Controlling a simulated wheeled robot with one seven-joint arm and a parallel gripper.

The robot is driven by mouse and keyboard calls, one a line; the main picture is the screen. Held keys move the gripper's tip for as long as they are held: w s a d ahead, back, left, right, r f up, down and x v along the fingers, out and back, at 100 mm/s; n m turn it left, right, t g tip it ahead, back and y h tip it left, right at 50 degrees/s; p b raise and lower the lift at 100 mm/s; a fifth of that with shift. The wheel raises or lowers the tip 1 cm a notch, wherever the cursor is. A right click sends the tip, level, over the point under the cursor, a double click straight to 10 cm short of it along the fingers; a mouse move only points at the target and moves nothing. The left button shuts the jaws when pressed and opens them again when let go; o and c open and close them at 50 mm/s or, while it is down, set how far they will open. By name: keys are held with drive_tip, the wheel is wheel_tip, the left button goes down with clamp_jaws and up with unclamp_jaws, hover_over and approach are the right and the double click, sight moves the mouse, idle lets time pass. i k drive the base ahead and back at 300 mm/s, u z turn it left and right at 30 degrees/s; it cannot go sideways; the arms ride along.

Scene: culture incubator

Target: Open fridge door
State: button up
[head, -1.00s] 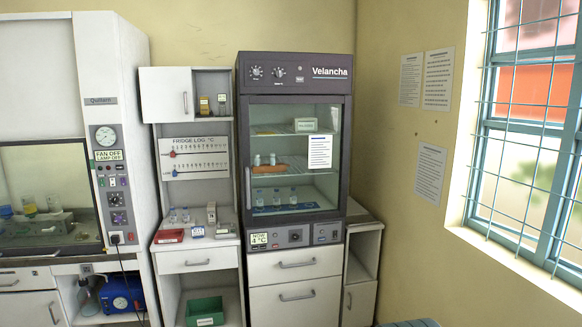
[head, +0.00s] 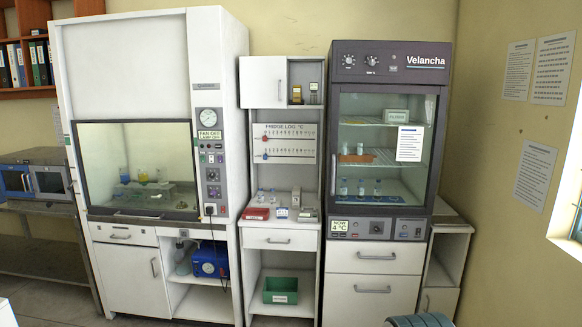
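The fridge (head: 427,62) is a dark grey cabinet marked "Velancha", right of centre in the head view. Its glass door (head: 432,110) is shut, with a white paper notice on the pane. A vertical handle (head: 333,174) runs along the door's left edge. Through the glass I see shelves with small bottles, an orange rack and a pale box. A display under the door reads 4 °C. My gripper is not in view.
White drawers (head: 373,262) sit under the fridge. To its left stand a narrow shelf unit (head: 280,240) with a fridge log board and a fume hood (head: 150,60). A blue ribbed object (head: 420,321) shows at the bottom edge. A barred window is at the far right.

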sight(410, 139)
drive_tip(key=u, duration=0.25)
drive_tip(key=i, duration=2.4)
drive_tip(key=z, duration=2.9)
drive_tip(key=i, duration=0.5)
drive_tip(key=u, duration=2.9)
